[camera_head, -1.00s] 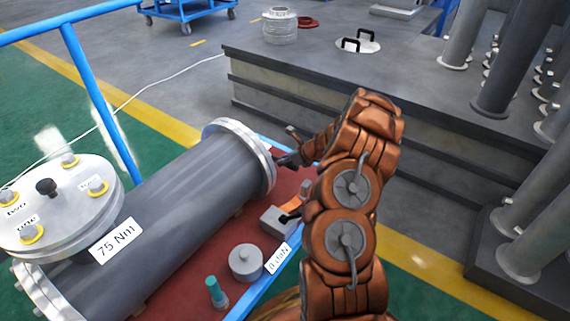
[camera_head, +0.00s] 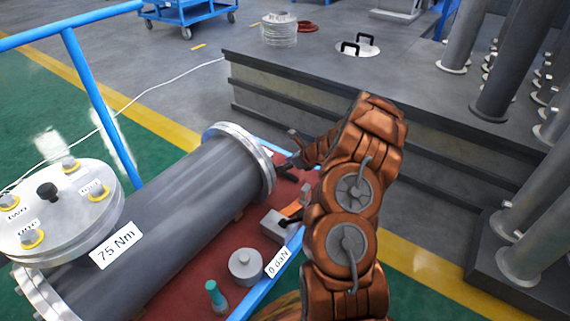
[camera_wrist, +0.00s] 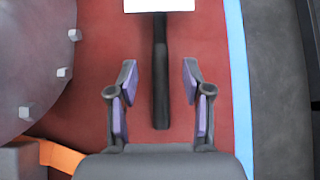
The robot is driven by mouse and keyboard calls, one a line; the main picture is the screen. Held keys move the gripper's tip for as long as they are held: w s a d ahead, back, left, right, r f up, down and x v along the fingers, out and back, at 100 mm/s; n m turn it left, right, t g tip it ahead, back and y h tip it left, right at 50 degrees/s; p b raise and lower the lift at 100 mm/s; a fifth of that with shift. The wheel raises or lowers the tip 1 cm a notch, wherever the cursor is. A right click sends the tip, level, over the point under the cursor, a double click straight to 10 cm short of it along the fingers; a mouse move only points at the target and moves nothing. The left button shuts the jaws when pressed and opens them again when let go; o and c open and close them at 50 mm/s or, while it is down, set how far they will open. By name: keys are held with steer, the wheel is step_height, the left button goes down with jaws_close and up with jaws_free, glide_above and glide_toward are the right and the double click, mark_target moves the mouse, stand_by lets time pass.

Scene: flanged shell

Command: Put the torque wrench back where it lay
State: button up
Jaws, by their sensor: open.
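The torque wrench (camera_wrist: 160,90) shows in the wrist view as a straight black bar lying on the red surface. It points up the picture and its top end goes under or meets a white plate. My gripper (camera_wrist: 159,72) is open, with one finger on each side of the bar and a gap to it on both sides. In the head view my gripper (camera_head: 292,150) is low beside the flanged end of the grey shell (camera_head: 190,200). There the wrench is mostly hidden behind my gripper and the shell's flange.
The red bench top (camera_head: 190,270) has a blue edge. A round cover (camera_head: 60,205) sits at left. A large dark platform (camera_head: 400,100) stands behind.

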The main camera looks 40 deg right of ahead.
steer(key=p+v, duration=0.4)
steer(key=v, duration=0.7)
steer(key=shift+s+d, duration=0.1)
steer(key=shift+s, duration=0.1)
